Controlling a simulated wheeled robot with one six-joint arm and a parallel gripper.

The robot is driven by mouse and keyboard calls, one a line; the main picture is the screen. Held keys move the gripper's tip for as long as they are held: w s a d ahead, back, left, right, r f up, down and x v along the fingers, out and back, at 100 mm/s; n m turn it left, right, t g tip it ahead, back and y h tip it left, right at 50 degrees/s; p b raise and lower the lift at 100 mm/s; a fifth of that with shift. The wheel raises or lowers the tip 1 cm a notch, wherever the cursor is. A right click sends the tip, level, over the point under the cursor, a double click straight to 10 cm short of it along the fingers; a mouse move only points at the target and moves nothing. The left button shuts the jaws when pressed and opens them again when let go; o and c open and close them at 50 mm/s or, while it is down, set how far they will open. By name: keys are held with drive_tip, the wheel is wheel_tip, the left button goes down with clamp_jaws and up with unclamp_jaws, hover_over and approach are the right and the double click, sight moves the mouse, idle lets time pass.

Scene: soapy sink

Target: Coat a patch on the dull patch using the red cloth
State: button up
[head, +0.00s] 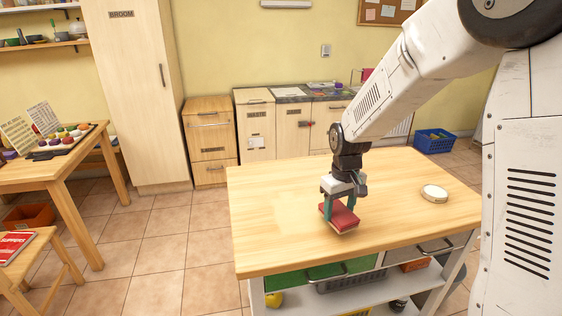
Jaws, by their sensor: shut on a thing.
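My gripper (340,207) is shut on the red cloth (342,218), a folded pad with a pale underside. A faint paler, dull-looking patch (292,204) shows on the table top left of the cloth, with edges hard to make out. A round pale tin (434,193) sits on the table to the right of the gripper.
The wooden table (275,245) is otherwise clear. Its lower shelf holds a grey basket (350,282) and other items. A side table (60,165) with colourful items stands at left, near a stool (40,250). A blue crate (434,141) is on the floor behind.

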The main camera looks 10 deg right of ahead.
sight(338, 211)
drive_tip(key=shift+a+r, duration=0.1)
drive_tip(key=shift+r, duration=2.65)
